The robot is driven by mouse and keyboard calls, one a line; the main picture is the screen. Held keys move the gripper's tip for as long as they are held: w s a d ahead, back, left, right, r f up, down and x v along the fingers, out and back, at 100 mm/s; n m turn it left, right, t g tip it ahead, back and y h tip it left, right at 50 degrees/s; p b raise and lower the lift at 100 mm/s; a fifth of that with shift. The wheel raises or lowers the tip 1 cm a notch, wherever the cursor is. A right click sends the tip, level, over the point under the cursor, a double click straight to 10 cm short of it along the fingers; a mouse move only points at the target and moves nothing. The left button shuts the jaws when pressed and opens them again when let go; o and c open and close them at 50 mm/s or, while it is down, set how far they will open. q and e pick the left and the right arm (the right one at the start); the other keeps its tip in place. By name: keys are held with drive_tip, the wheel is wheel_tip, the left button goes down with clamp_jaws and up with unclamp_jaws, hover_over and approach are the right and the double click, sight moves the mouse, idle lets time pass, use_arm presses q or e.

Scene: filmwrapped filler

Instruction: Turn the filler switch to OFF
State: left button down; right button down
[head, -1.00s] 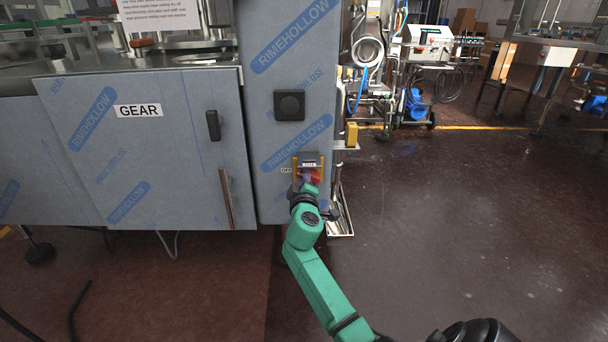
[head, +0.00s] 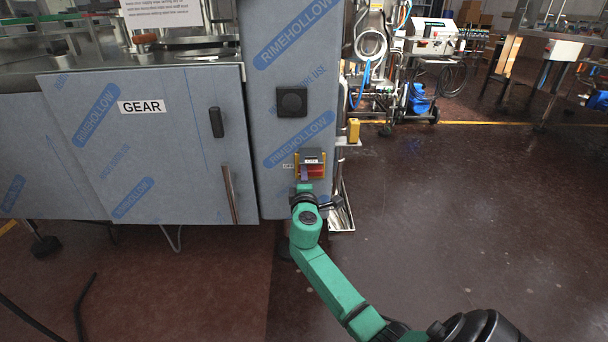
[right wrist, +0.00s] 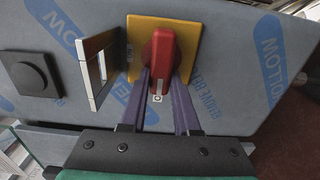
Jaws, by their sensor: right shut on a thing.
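The filler switch is a red rotary handle (right wrist: 160,60) on a yellow plate (right wrist: 187,32), low on the blue-grey column. In the head view the red handle (head: 316,171) lies about level, its end toward the small label (head: 288,166) at its left. In the right wrist view it points down the picture, with a small white mark near its end. My right gripper (right wrist: 160,92) has its purple fingers on either side of the handle's end, shut on it. In the head view the gripper (head: 304,177) partly covers the switch. My left gripper is not in view.
A metal frame (right wrist: 98,65) sticks out beside the switch. A black square button (head: 292,102) sits above it on the column. The GEAR cabinet door (head: 150,140) is at left, with a black handle (head: 216,122). Open floor (head: 450,220) lies at right.

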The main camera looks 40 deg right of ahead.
drive_tip(key=c, duration=0.6)
unclamp_jaws()
drive_tip(key=shift+c, duration=0.2)
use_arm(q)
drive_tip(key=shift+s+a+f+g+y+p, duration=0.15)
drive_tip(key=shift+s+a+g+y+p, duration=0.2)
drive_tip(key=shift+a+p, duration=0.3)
use_arm(e)
drive_tip(key=v, duration=1.4)
drive_tip(key=shift+s+a, duration=0.15)
drive_tip(key=shift+s, duration=0.05)
